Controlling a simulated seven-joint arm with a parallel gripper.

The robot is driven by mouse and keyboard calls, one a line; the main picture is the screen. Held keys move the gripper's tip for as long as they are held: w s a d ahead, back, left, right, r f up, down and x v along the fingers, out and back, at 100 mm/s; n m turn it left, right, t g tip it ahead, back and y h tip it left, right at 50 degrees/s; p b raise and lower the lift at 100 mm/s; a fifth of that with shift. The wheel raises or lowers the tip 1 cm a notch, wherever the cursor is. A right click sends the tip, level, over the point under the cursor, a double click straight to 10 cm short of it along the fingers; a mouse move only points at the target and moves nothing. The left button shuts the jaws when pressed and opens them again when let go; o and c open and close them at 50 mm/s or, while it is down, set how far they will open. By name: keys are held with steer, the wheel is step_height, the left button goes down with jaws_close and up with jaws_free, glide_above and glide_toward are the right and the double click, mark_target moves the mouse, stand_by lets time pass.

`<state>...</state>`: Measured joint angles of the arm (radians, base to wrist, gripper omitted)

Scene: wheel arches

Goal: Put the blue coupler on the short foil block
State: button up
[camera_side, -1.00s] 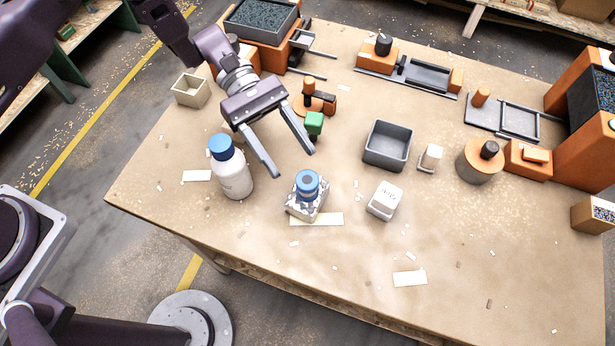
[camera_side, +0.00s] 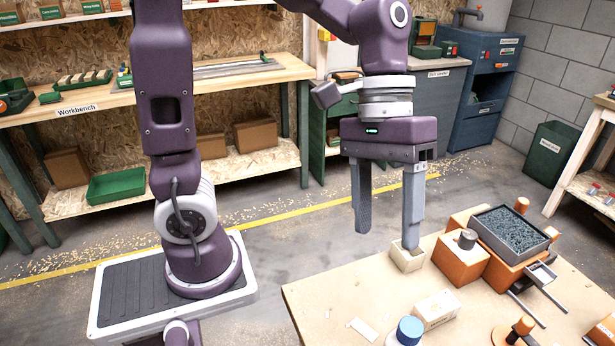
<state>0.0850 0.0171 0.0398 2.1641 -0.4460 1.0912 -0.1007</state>
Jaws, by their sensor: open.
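My gripper (camera_side: 387,238) is open, with both fingers pointing down and nothing between them.
A cream box (camera_side: 435,308) and a white label (camera_side: 363,328) lie near the bottle. An orange block with a dark knob (camera_side: 460,259) and a grey tray of dark granules (camera_side: 510,232) stand to the right. A workbench (camera_side: 250,72) stands behind.

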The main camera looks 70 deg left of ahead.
steer(key=s+a+r+m+t+y, duration=0.2)
steer(key=s+a+m+t+y, duration=0.1)
steer(key=s+a+t, duration=0.3)
steer(key=s+a+y, duration=0.1)
steer(key=s+a, duration=0.1)
steer(key=a, duration=0.1)
steer(key=shift+s+a+t, duration=0.35)
steer(key=shift+s+t, duration=0.05)
